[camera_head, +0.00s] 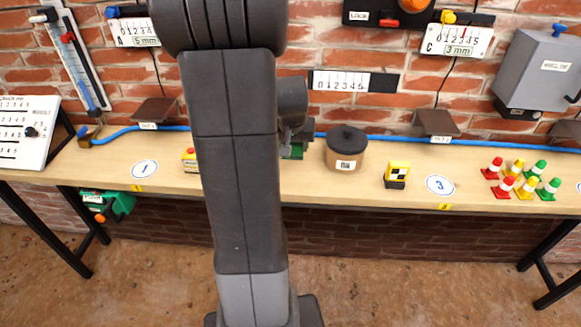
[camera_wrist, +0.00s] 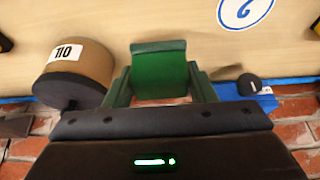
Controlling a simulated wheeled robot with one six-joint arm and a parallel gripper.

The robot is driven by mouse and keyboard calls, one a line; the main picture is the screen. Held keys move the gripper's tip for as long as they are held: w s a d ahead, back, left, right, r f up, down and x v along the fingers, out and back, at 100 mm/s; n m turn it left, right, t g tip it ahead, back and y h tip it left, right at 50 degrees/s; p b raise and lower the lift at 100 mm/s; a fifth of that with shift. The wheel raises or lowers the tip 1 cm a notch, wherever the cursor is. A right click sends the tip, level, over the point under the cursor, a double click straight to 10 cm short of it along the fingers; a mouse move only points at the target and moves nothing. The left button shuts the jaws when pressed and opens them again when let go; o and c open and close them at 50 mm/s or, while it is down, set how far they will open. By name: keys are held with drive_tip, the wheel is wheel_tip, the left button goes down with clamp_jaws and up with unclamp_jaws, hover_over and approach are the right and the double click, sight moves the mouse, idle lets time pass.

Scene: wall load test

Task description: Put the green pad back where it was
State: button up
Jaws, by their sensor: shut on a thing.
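The green pad (camera_wrist: 160,72) sits between the two fingers of my gripper (camera_wrist: 160,86) in the wrist view. The gripper is shut on it. In the head view a small part of the green pad (camera_head: 293,151) shows below my gripper (camera_head: 294,135), just right of my arm, over the rear of the wooden bench (camera_head: 320,192). I cannot tell whether the pad touches the bench top. A round marker with a 2 (camera_wrist: 245,9) lies on the bench near the pad; my arm hides it in the head view.
A brown canister with a dark lid (camera_head: 345,153) stands close right of my gripper; it also shows in the wrist view (camera_wrist: 88,72). A yellow-black block (camera_head: 397,174) and several small cones (camera_head: 522,178) stand farther right. A blue hose (camera_head: 380,139) runs along the wall.

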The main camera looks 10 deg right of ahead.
wheel_tip(320, 180, down, 8)
drive_tip(key=shift+s+f, duration=0.1)
drive_tip(key=shift+f, duration=0.1)
idle(0.3)
drive_tip(key=shift+f, duration=0.2)
drive_tip(key=o, duration=1.2)
drive_tip(key=shift+c, duration=0.2)
drive_tip(key=shift+r, duration=0.15)
drive_tip(key=shift+s+r, duration=0.1)
drive_tip(key=shift+r, duration=0.4)
drive_tip(key=v, duration=1.1)
drive_tip(key=shift+s+a, duration=0.1)
